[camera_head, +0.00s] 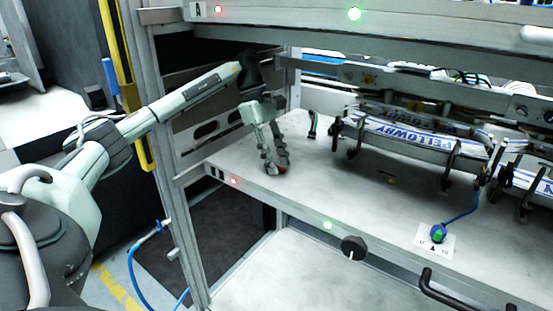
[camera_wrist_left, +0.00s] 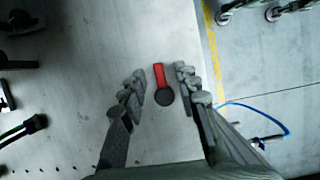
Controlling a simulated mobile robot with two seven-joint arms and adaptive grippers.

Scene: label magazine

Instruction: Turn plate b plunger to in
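A small red lever with a dark round knob (camera_wrist_left: 162,84) lies on the grey shelf plate. I take it for the plunger, but no readable label beside it confirms this. In the head view only a bit of red (camera_head: 282,171) shows beside the fingertips. My left gripper (camera_head: 276,163) points down over the plate's left front part. In the left wrist view my left gripper (camera_wrist_left: 160,73) is open, one finger on each side of the red lever, with gaps visible on both sides. My right gripper is not in view.
A blue-green knob (camera_head: 438,232) sits on a white label at right, with a blue cable. Rails with PELLOWBY labels (camera_head: 415,140) hang behind. A frame post (camera_head: 172,150) stands left of the gripper.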

